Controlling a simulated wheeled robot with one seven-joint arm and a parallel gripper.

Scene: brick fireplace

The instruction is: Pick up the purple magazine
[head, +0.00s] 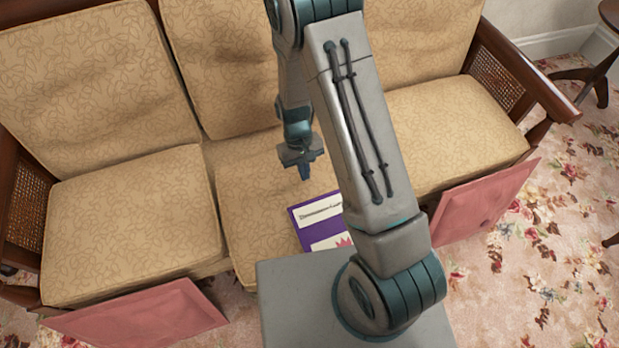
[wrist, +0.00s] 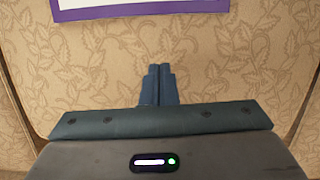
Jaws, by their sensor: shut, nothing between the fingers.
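The purple magazine (head: 306,218) lies on the front part of the sofa's middle cushion in the head view. It has white panels and a pink shape on its cover, and my arm hides its right part. In the wrist view, one purple and white edge of the magazine (wrist: 140,12) shows at the top. My gripper (head: 305,177) points down over the middle cushion, just behind and left of the magazine. In the wrist view my gripper's fingertips (wrist: 160,70) are together and empty, apart from the magazine, with bare cushion between.
The tan patterned sofa (head: 120,225) has wooden arms with cane panels. Pink flat pieces stand at its front, left (head: 140,318) and right (head: 485,205). A dark wooden table (head: 600,75) stands at the far right. Flowered carpet (head: 560,270) is open at right.

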